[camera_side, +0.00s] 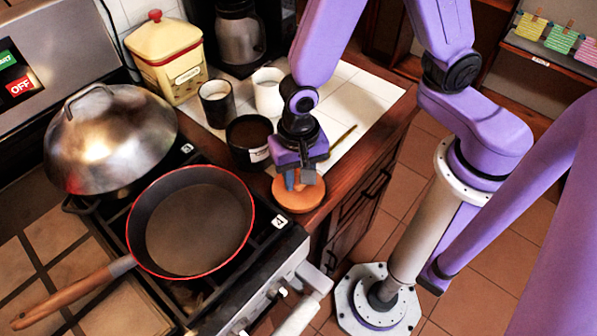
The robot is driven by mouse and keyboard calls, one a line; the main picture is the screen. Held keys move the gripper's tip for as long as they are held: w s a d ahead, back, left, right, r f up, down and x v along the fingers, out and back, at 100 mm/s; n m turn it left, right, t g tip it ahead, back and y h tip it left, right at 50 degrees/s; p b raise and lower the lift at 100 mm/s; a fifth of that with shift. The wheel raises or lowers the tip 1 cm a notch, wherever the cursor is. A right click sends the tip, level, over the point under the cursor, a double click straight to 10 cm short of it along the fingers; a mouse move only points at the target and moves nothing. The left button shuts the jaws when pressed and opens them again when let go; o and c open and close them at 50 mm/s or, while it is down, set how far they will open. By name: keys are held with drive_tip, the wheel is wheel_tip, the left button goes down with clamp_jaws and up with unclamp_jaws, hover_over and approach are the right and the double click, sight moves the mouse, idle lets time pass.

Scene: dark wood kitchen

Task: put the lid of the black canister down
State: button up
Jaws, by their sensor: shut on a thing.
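The black canister (247,155) stands on the counter with its top uncovered and a pale label on its side. Its lid (297,198) is a round, orange-brown wooden disc. My gripper (299,182) points down over the lid, just right of and in front of the canister, and is shut on the lid. The gripper hides the middle of the lid and the exact grip. The lid looks level, over or on the wooden counter edge; I cannot tell whether it touches the wood.
A red-rimmed pan (195,225) sits on the stove at left, behind it a domed metal lid (110,140). A yellow canister (168,60), a dark cup (217,105) and a white cup (268,92) stand behind. White tiles (365,100) at right are mostly clear.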

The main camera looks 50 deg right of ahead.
drive_tip(key=o, duration=1)
wheel_tip(320, 180, up, 12)
drive_tip(key=shift+s+d+r+n, duration=0.4)
drive_tip(key=shift+s+d+n, duration=1.3)
drive_tip(key=shift+d+n, duration=1.15)
drive_tip(key=shift+s+d+r+n, duration=0.45)
drive_tip(key=shift+s+d+n, duration=1.55)
drive_tip(key=shift+n, duration=1.35)
drive_tip(key=shift+s+d+r+n, duration=0.4)
drive_tip(key=shift+s+d+n, duration=1.05)
drive_tip(key=shift+d+n, duration=1.5)
drive_tip(key=shift+a, duration=0.2)
